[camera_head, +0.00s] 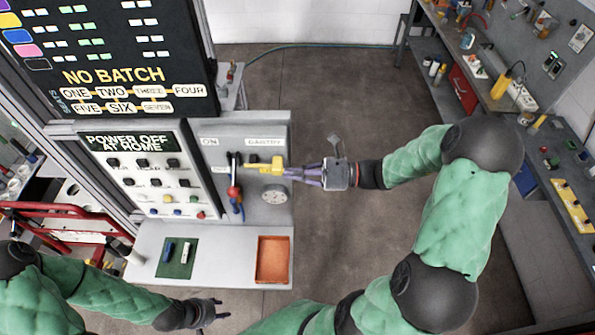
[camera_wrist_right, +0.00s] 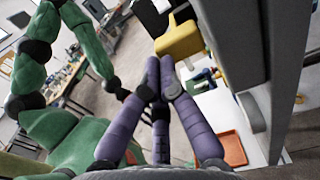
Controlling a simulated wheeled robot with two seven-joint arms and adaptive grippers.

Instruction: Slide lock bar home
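The yellow lock bar (camera_head: 268,164) sits on the grey gantry panel (camera_head: 264,134), right of a dark switch, reaching out from the panel. In the right wrist view the bar (camera_wrist_right: 179,42) shows as a yellow block just past my fingertips. My right gripper (camera_head: 287,173) has its purple fingers drawn together, tips at the bar's right end; whether they touch it I cannot tell. The fingers also show together in the right wrist view (camera_wrist_right: 160,75), with the yellow block beyond rather than between them. My left gripper (camera_head: 224,309) is low in the head view, fingers apart and empty, away from the panel.
A red-and-blue handle (camera_head: 235,196) and a round gauge (camera_head: 274,195) sit below the bar. A ledge (camera_head: 215,270) under the panel carries a green mat (camera_head: 177,258) and an orange tray (camera_head: 272,260). Open floor (camera_head: 340,110) lies to the right; cluttered benches stand at the far right.

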